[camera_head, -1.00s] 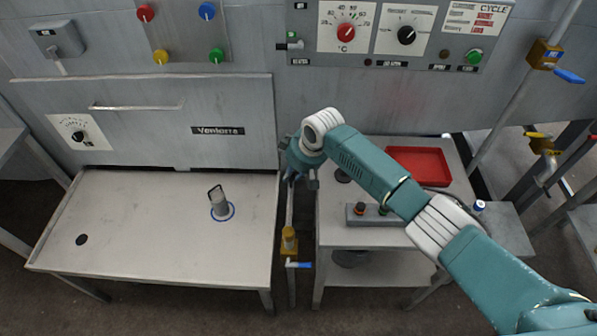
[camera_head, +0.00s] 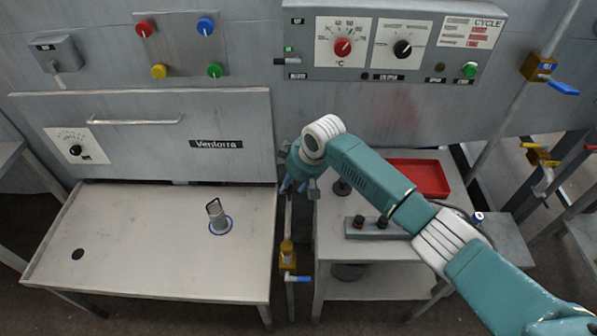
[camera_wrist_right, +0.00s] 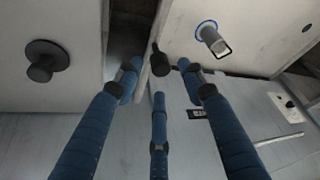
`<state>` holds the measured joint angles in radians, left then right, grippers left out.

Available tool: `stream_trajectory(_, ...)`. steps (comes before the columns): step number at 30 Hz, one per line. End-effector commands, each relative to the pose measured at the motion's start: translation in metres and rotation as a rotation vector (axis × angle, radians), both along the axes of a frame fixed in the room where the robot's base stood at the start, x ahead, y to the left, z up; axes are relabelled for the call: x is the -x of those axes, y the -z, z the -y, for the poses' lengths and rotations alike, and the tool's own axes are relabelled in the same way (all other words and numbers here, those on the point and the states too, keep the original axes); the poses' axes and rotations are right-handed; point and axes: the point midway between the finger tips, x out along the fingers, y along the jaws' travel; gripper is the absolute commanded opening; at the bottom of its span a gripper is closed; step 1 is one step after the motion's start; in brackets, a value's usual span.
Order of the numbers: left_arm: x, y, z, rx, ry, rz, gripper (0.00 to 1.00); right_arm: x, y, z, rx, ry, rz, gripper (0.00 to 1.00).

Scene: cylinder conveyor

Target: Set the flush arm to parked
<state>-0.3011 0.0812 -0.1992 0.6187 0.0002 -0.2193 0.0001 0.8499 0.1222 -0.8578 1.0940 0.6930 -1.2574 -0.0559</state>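My right gripper (camera_head: 300,187) hangs above the gap between the left table and the right cart, beside a thin upright pipe (camera_head: 289,215). In the right wrist view its three blue fingers (camera_wrist_right: 159,78) are spread, with no object clearly gripped. A short black piece with a rounded end (camera_wrist_right: 159,62) shows between the fingertips, by the table edge; I cannot tell whether the fingers touch it. It may be the flush arm, but no label confirms this. The pipe carries a brass valve (camera_head: 288,253) with a blue lever (camera_head: 298,278) lower down. My left gripper is not in view.
The right cart (camera_head: 335,235) holds a red tray (camera_head: 422,178), a button box (camera_head: 372,232) and a black knob (camera_head: 341,187). A grey machine wall stands behind.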

Motion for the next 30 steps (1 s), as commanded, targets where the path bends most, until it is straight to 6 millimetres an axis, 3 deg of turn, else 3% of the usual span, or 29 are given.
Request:
stream_trajectory(6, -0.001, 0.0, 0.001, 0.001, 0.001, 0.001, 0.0, 0.012, -0.045, 0.013, -0.002, 0.0, 0.005, 0.4)
stream_trajectory(12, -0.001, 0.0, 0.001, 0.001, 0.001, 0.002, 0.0, 0.022, -0.077, 0.021, 0.0, 0.0, 0.005, 0.4)
stream_trajectory(18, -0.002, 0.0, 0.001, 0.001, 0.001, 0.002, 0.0, 0.026, -0.089, 0.025, 0.0, 0.001, 0.003, 0.4)
stream_trajectory(30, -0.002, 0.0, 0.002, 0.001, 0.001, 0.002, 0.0, 0.027, -0.09, 0.025, 0.0, 0.001, 0.003, 0.4)
